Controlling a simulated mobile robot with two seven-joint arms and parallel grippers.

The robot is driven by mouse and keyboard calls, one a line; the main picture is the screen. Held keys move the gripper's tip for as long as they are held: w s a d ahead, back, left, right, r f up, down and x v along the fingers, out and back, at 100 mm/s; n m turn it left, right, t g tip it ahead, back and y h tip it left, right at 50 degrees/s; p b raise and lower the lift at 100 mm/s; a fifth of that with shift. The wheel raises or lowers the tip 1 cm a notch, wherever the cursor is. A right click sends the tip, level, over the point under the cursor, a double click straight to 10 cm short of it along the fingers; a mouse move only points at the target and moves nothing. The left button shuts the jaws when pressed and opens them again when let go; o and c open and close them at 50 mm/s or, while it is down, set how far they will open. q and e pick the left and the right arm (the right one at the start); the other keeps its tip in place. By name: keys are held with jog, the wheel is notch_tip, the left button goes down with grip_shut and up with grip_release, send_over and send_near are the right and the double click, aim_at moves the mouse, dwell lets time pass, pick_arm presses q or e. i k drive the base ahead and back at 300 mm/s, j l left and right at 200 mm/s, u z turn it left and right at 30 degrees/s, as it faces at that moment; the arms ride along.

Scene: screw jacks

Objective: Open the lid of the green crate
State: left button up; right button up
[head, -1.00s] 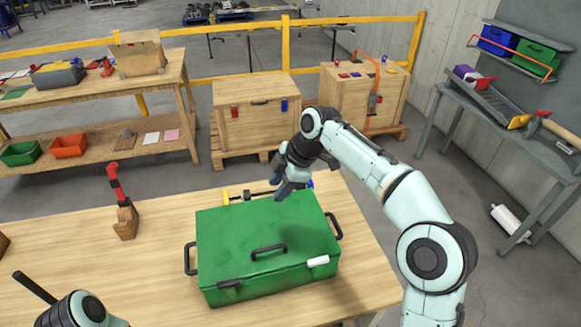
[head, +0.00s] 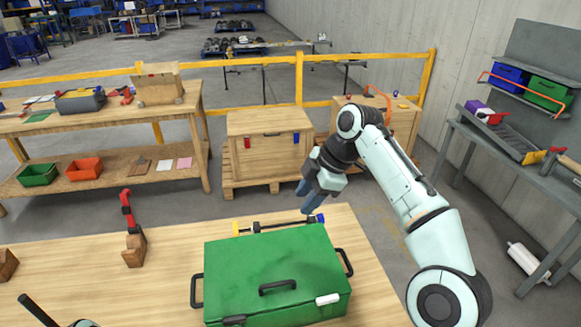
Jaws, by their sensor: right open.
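The green crate (head: 240,262) stands on the wooden table in the head view, with its lid shut. A black handle (head: 278,287) lies on the lid. A white latch (head: 328,299) and a dark latch (head: 233,320) are at its front edge. Black side handles show at its left and right. My right gripper (head: 309,198) is open and empty, above and beyond the crate's back right corner, apart from it. Its fingers point down. At the lower left a part of my left arm shows, but its gripper cannot be made out.
A bar clamp (head: 278,226) lies behind the crate. A red-handled tool on a wooden block (head: 132,230) stands to the left. The table (head: 70,272) is clear between that block and the crate.

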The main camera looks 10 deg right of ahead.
aim_at(257, 274)
jog(key=k, duration=1)
